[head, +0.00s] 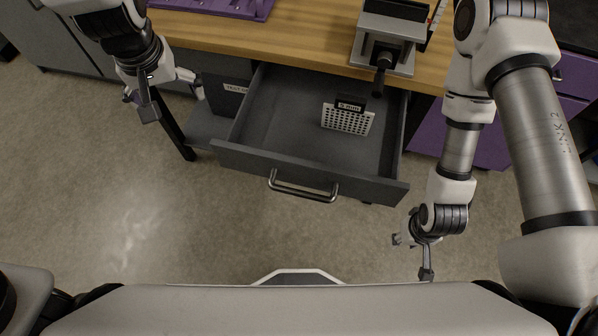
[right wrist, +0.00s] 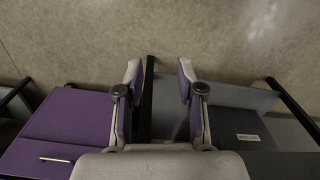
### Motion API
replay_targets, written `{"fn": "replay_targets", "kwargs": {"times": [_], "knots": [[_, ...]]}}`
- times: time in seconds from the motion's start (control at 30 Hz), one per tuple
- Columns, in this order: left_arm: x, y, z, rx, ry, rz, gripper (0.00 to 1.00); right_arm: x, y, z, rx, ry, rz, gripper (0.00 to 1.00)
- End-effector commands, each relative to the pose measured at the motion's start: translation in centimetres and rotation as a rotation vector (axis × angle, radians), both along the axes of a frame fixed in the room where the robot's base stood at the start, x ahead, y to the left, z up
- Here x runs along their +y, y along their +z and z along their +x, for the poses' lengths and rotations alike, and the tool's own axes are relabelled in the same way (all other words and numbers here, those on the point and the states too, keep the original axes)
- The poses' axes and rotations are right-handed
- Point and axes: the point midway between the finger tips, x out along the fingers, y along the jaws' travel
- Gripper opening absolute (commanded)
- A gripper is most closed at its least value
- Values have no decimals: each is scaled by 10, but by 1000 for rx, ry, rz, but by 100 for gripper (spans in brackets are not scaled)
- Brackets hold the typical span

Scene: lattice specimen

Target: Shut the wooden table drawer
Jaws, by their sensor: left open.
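The wooden table (head: 300,37) has a dark grey drawer (head: 231,158) pulled well out in the head view. The drawer has a curved metal handle (head: 300,191) on its front. Inside it stands a pale perforated lattice specimen (head: 346,120) with a dark label block behind it. My left gripper (head: 172,101) is open and empty, left of the drawer near the table leg. My right gripper (head: 412,257) is in front of the drawer's right front corner, apart from it. In the right wrist view its fingers (right wrist: 159,72) are spread with nothing between them.
A grey machine (head: 388,40) stands on the table behind the drawer's right side. A purple tray (head: 215,7) lies at the back left. A purple cabinet (head: 465,140) is right of the drawer. The floor (head: 130,220) in front is clear.

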Motion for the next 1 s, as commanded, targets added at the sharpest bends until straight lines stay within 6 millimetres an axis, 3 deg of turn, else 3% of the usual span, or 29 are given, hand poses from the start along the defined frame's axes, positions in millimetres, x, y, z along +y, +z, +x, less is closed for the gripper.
{"fn": "replay_targets", "kwargs": {"times": [0.03,0.07,0.1,0.37,0.53,0.67,0.77,0.87,1.0], "knots": [[0,0,0,0,0,0,98,0,0,0,0,0,0,15],[0,0,0,0,0,0,98,0,0,0,0,0,0,5],[0,0,0,0,0,0,98,0,0,0,0,0,0,0],[0,0,0,0,0,0,98,2,-3,2,-14,51,29,0],[0,0,0,0,0,0,98,18,-18,13,-167,377,198,0],[0,0,0,0,0,0,98,30,-20,25,-458,743,323,0],[0,0,0,0,0,0,98,31,-8,28,-746,1000,335,0],[0,0,0,0,0,0,98,23,12,26,-1054,1225,254,0],[0,0,0,0,0,0,98,-2,48,15,-1465,1526,-4,0]]}}
